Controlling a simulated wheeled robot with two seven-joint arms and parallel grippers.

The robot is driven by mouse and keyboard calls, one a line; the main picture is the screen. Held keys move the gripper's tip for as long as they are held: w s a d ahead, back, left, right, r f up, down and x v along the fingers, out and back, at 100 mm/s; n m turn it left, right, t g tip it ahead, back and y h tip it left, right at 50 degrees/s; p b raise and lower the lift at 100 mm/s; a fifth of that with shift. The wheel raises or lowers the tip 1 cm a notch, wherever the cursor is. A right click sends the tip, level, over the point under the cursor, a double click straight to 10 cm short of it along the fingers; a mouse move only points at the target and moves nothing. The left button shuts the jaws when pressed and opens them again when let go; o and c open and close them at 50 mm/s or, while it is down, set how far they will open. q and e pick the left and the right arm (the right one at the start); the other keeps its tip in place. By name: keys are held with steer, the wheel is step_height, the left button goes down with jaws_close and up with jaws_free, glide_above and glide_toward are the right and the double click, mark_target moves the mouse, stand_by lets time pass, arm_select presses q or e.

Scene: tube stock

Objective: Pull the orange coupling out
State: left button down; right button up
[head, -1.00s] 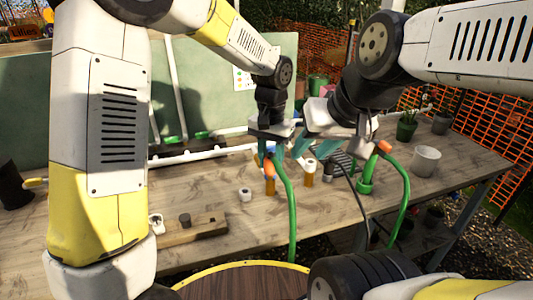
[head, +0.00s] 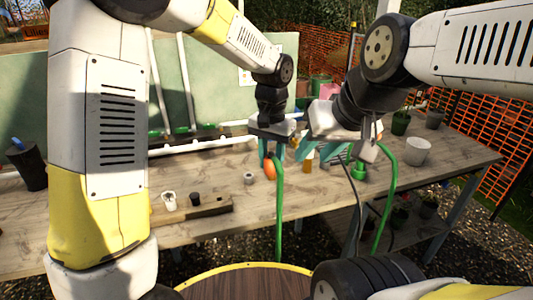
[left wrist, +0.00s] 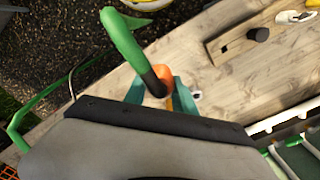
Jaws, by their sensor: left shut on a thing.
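The orange coupling (head: 270,171) is at the lower end of my left gripper (head: 270,152), with a green hose (head: 279,215) hanging beside it. In the left wrist view the orange coupling (left wrist: 162,75) sits between the two teal fingers of my left gripper (left wrist: 160,92), which is shut on it. The green hose (left wrist: 125,40) with a dark section runs up from the coupling. My right gripper (head: 318,152) is to the right of the left one, its teal fingers apart, with nothing seen between them. Whether the coupling still sits in anything is hidden.
A second green hose (head: 386,200) curves down at the table's right. An amber bottle (head: 308,166) stands behind the right gripper. A white pot (head: 417,151) is at the right. A wooden block (head: 205,206) lies front left. The middle of the wooden table (head: 320,200) is mostly clear.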

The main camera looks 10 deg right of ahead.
mark_target(271, 150)
arm_select(q)
steer(key=shift+r, duration=2.45)
